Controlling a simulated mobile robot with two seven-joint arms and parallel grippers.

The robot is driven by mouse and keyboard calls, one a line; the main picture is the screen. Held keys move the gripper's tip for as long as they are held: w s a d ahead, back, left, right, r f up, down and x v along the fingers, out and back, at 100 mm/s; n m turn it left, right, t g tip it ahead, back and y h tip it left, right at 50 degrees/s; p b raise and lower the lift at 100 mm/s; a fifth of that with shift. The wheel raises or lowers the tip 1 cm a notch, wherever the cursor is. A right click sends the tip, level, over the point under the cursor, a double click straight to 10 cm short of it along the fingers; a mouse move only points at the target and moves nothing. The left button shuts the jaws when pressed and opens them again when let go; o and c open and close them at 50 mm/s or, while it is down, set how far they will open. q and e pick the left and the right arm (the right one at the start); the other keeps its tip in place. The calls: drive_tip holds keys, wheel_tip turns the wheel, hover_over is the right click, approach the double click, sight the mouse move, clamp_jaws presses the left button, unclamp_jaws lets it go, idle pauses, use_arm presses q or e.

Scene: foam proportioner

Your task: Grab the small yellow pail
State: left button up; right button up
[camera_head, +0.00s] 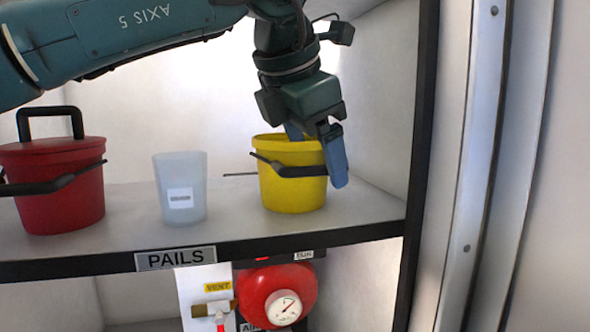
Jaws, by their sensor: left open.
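The small yellow pail (285,190) stands upright on the shelf, toward its right end, with a dark handle across its upper front. My left gripper (318,155) comes down from above at the pail's right side. One blue finger is outside the right wall, and the other shows at the rim, partly hidden behind the gripper body and pail. The jaws are open around the right part of the rim. I cannot tell whether they touch it. My right gripper is not in view.
A red lidded pail (60,190) and a translucent cup (181,190) stand left of the yellow pail. The shelf (130,222) has a dark front edge with a PAILS label (176,258). A dark upright post (422,130) bounds the right side. A red gauge unit (277,292) is below.

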use_arm(q)
drive_tip(key=shift+p+x, duration=0.35)
drive_tip(key=shift+x, duration=1.6)
drive_tip(key=shift+d, duration=0.1)
drive_tip(key=shift+c, duration=0.5)
drive_tip(key=c, duration=1)
drive_tip(key=shift+r, duration=0.1)
drive_tip(key=shift+r, duration=0.5)
drive_tip(key=shift+w+a+r+b, duration=0.15)
drive_tip(key=shift+w+r+b, duration=0.1)
drive_tip(key=shift+r, duration=0.35)
drive_tip(key=shift+w+a+r+b, duration=0.15)
drive_tip(key=shift+w+r, duration=0.05)
drive_tip(key=shift+r, duration=0.35)
drive_tip(key=shift+w+a+p, duration=0.15)
drive_tip(key=shift+w+a, duration=1.4)
drive_tip(key=shift+w, duration=0.8)
drive_tip(key=shift+w+a+p, duration=0.1)
drive_tip(key=shift+w+a, duration=1.45)
drive_tip(key=shift+w, duration=0.8)
drive_tip(key=shift+w+a+p, duration=0.15)
drive_tip(key=shift+w+a, duration=1.45)
drive_tip(key=shift+w, duration=0.7)
